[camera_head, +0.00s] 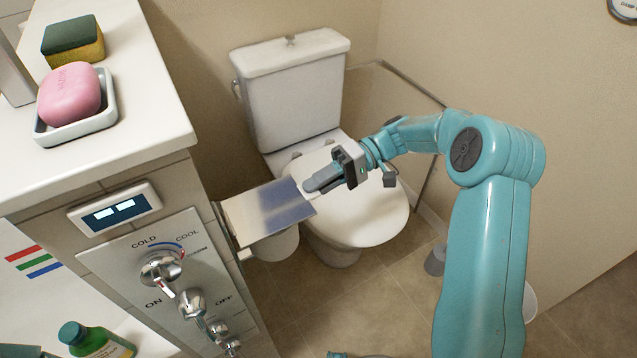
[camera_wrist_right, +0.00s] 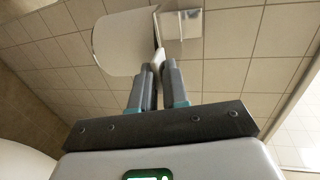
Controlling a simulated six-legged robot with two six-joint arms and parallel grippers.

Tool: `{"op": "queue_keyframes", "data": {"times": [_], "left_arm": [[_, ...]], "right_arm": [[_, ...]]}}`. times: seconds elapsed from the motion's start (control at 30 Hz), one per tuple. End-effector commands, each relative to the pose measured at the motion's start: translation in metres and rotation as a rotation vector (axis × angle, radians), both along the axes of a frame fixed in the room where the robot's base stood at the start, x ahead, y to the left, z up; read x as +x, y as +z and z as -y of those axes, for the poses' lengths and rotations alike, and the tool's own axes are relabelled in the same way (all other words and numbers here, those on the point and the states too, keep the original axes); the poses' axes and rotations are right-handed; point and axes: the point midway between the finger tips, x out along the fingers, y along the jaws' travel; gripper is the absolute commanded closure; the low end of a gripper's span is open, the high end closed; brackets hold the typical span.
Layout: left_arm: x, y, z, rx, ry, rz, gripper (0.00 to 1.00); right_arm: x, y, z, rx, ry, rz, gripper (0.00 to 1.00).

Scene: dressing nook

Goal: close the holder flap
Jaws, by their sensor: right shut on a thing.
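The holder flap (camera_head: 268,212) is a shiny metal plate. It stands out from the side of the tiled counter, raised over a white paper roll (camera_head: 275,245). My right gripper (camera_head: 308,187) reaches in from the right and is shut on the flap's outer edge. In the wrist view, the right gripper's fingertips (camera_wrist_right: 157,68) close on a thin edge. The white roll (camera_wrist_right: 120,42) and a metal wall bracket (camera_wrist_right: 180,24) show beyond them. My left gripper is not in view.
A white toilet (camera_head: 295,90) stands behind the gripper, its lid below my forearm. The counter (camera_head: 140,120) at left carries a pink soap (camera_head: 68,94) in a dish and a sponge (camera_head: 73,42). Chrome shower controls (camera_head: 160,267) are on its side. Floor is free in front.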

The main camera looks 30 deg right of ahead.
Motion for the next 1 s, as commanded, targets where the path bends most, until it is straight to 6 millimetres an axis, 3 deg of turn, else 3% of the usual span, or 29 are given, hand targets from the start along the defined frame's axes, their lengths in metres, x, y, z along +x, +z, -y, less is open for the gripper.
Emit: {"op": "queue_keyframes", "data": {"times": [0.03, 0.2, 0.23, 0.27, 0.77, 0.87, 1.0], "left_arm": [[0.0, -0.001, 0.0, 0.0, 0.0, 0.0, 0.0], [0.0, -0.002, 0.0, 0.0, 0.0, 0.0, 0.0], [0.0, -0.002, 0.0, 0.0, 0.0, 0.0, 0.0], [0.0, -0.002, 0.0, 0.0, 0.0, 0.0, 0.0], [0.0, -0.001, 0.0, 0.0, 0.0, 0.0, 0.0], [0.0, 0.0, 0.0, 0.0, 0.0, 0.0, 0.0], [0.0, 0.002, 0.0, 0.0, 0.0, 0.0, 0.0]], "right_arm": [[-0.003, -0.01, -0.003, -0.009, 0.011, -0.014, 1.0], [-0.003, -0.01, -0.003, -0.01, 0.011, -0.014, 1.0], [-0.003, -0.01, -0.002, -0.01, 0.011, -0.014, 0.76], [-0.003, -0.01, -0.002, -0.011, 0.011, -0.014, 0.66], [-0.002, -0.006, 0.0, -0.009, 0.005, -0.008, 0.66], [-0.001, -0.004, 0.007, -0.01, 0.002, -0.007, 0.66], [-0.001, 0.003, 0.032, -0.01, 0.0, -0.004, 0.66]]}}
